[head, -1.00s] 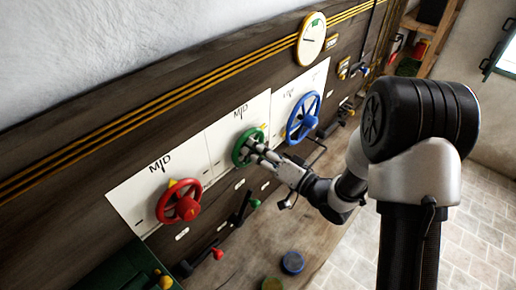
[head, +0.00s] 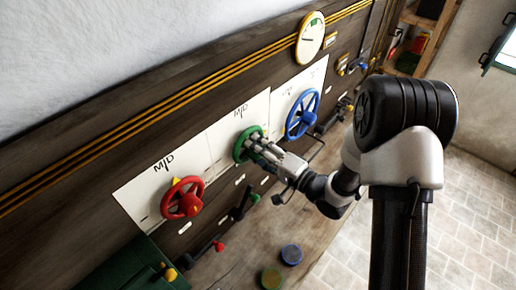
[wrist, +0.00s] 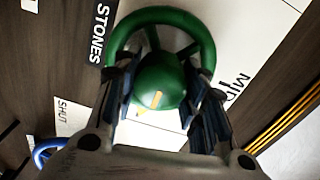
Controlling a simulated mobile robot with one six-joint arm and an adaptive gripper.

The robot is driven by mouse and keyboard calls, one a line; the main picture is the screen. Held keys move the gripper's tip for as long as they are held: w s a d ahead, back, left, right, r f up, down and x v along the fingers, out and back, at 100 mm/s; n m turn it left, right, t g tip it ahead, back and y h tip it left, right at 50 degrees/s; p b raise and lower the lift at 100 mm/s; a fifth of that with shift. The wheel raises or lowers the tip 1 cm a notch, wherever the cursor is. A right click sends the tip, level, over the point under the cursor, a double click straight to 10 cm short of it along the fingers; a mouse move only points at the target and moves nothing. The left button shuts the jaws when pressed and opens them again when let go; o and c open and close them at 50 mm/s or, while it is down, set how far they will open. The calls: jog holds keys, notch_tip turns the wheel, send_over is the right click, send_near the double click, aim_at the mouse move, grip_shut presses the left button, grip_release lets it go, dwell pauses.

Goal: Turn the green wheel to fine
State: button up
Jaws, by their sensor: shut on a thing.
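The green wheel (head: 243,146) is mounted on a white panel in the middle of the wooden board, between the red and blue wheels. My gripper (head: 256,145) reaches it from the right in the head view. In the wrist view the green wheel (wrist: 160,27) fills the upper middle, and my gripper's fingers (wrist: 163,92) stand on both sides of its hub, shut on it. An orange mark shows on the hub. The word MID is partly visible on the panel beside the wheel. No "fine" label is readable.
A red wheel (head: 182,198) is at left and a blue wheel (head: 302,115) at right on the same board. A round gauge (head: 310,39) is above. Levers with red and green knobs sit below. Two round pots, one blue (head: 291,255), stand on the ledge.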

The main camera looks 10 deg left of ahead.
dwell(0.3)
jog(key=o, duration=1.1)
jog(key=shift+c, duration=0.2)
jog(key=shift+d, duration=0.1)
jog(key=v, duration=1.2)
